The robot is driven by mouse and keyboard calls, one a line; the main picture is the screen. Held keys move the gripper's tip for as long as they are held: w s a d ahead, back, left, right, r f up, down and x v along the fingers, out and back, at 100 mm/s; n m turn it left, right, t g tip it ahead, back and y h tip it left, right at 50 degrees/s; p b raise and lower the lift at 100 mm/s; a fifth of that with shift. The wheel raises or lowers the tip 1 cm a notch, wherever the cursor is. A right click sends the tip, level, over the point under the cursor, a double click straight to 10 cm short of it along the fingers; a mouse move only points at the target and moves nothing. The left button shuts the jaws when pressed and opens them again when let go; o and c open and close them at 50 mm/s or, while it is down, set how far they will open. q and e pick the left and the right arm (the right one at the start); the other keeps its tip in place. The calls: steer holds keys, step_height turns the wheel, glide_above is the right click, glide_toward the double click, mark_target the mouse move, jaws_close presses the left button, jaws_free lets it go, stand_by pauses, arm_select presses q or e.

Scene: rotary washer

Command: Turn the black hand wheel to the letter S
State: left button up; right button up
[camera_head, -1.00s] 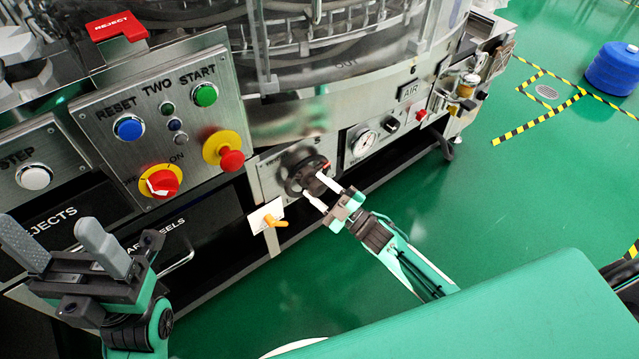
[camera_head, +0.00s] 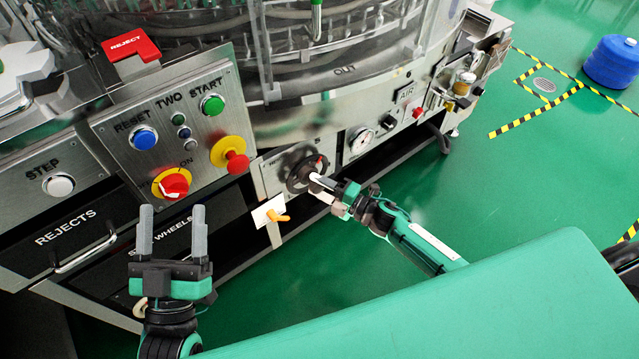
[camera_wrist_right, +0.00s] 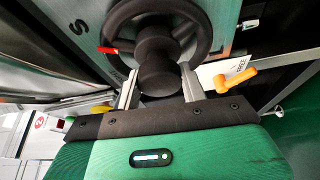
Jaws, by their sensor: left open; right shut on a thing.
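The black hand wheel (camera_head: 301,173) is on the machine's front panel, with a red mark on its rim. It also shows in the right wrist view (camera_wrist_right: 197,27), with its dark knob (camera_wrist_right: 160,62) towards the camera. The letter S (camera_wrist_right: 79,27) is on the plate at the wheel's upper left in that view. My right gripper (camera_head: 318,184) is at the wheel, its two fingers on either side of the knob and shut on it. The red mark (camera_wrist_right: 107,50) lies at the rim's left side, near the S. My left gripper (camera_head: 172,232) is open and empty, fingers up, before the drawers.
A button panel (camera_head: 165,120) with a red and yellow rotary switch is left of the wheel. A white tag with an orange lever (camera_head: 277,217) sits just below the wheel. A gauge (camera_head: 361,142) is to its right.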

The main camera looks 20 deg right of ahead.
arm_select(q)
steer(key=shift+d+f+g, duration=0.2)
steer(key=shift+f+g, duration=0.1)
steer(key=shift+f, duration=0.2)
arm_select(e)
steer(key=shift+f, duration=0.1)
steer(key=o, duration=1.4)
steer(key=shift+c, duration=0.2)
steer(key=shift+s, duration=0.1)
steer(key=shift+s+d, duration=0.25)
steer(key=shift+d, duration=0.05)
arm_select(q)
step_height(320, 180, down, 7)
steer(key=d+g+p, duration=0.1)
steer(key=d+g, duration=0.1)
steer(key=g, duration=0.2)
steer(key=shift+s+y+p, duration=0.3)
steer(key=shift+s+p, duration=0.05)
steer(key=shift+s, duration=0.05)
arm_select(e)
steer(key=v, duration=1.3)
